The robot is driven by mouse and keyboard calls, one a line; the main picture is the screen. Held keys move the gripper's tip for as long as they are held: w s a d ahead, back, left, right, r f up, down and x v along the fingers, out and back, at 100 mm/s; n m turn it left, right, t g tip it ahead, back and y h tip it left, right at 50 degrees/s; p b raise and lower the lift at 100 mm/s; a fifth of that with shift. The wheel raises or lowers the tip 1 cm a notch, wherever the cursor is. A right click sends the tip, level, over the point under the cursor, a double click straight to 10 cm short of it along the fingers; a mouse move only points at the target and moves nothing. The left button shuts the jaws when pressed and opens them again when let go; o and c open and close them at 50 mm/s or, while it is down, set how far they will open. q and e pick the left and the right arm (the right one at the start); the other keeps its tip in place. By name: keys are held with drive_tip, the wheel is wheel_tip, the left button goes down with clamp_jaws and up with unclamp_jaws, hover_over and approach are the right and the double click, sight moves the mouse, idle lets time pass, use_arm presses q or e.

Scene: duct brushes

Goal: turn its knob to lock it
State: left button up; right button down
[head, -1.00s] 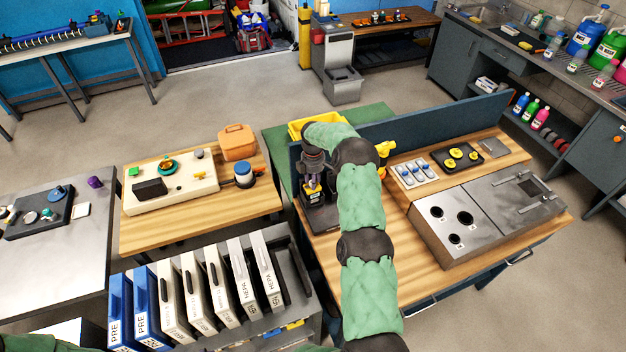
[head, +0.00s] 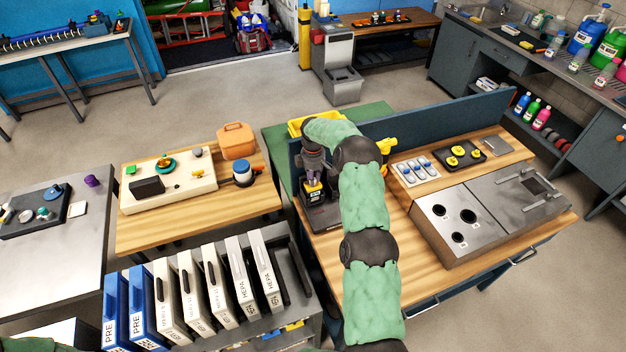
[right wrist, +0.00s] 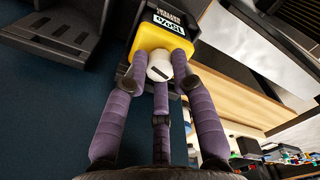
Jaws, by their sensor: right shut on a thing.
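The knob (right wrist: 159,67) is a small white round piece with a dark slot, in the right wrist view. My right gripper (right wrist: 160,70) has purple fingers closed around the knob, from both sides and below. In the head view my right gripper (head: 312,180) points down at the yellow and black unit (head: 314,196), which stands in a dark holder at the left end of the workbench. There the knob is hidden. My left gripper is outside the frames.
The workbench carries a steel box with round holes (head: 500,215), a tray with blue-topped items (head: 416,171) and a dark tray with yellow discs (head: 459,156). A blue panel (head: 440,120) runs along the back. Upright filters (head: 195,290) stand in a rack at lower left.

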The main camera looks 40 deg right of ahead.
drive_tip(key=c, duration=1.3)
unclamp_jaws()
